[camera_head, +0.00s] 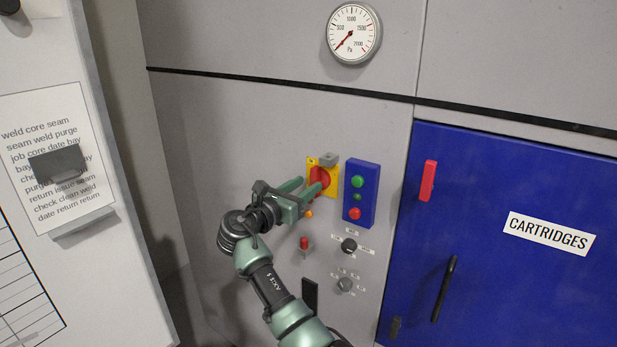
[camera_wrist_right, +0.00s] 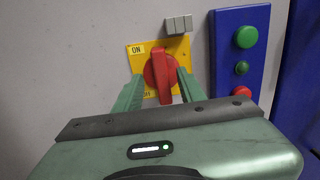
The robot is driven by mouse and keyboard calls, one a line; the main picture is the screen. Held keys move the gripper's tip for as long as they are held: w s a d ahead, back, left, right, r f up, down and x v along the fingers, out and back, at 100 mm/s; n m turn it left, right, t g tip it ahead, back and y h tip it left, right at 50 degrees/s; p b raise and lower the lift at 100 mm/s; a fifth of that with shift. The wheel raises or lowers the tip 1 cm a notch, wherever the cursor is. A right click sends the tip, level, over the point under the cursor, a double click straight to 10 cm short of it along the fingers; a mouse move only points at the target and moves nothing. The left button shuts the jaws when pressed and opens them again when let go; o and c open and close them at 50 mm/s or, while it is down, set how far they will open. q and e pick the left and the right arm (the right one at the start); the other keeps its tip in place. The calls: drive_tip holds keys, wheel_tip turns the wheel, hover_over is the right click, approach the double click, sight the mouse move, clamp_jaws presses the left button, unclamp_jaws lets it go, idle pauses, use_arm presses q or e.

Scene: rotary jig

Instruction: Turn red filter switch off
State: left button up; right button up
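The red rotary switch (camera_head: 319,178) sits on a yellow plate (camera_head: 329,164) on the grey panel. In the right wrist view the red handle (camera_wrist_right: 160,75) stands about upright on its yellow plate (camera_wrist_right: 134,65), with an ON label at the upper left and a partly hidden label at the lower left. My right gripper (camera_head: 309,188) is at the switch. In the right wrist view its green fingers (camera_wrist_right: 158,90) are apart, one on each side of the handle's lower part. I cannot tell whether they touch it. My left gripper is not in view.
A blue button box (camera_head: 361,193) with green and red buttons is just right of the switch. A small red-topped toggle (camera_head: 304,243) and black knob (camera_head: 349,245) are below. A blue CARTRIDGES door (camera_head: 500,290) is at right, a gauge (camera_head: 354,32) above.

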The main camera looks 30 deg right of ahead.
drive_tip(key=shift+p+x, duration=0.35)
drive_tip(key=shift+x, duration=0.75)
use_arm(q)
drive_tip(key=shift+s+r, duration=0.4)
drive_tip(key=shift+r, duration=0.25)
use_arm(e)
drive_tip(key=shift+d, duration=0.35)
drive_tip(key=shift+w, duration=0.1)
clamp_jaws()
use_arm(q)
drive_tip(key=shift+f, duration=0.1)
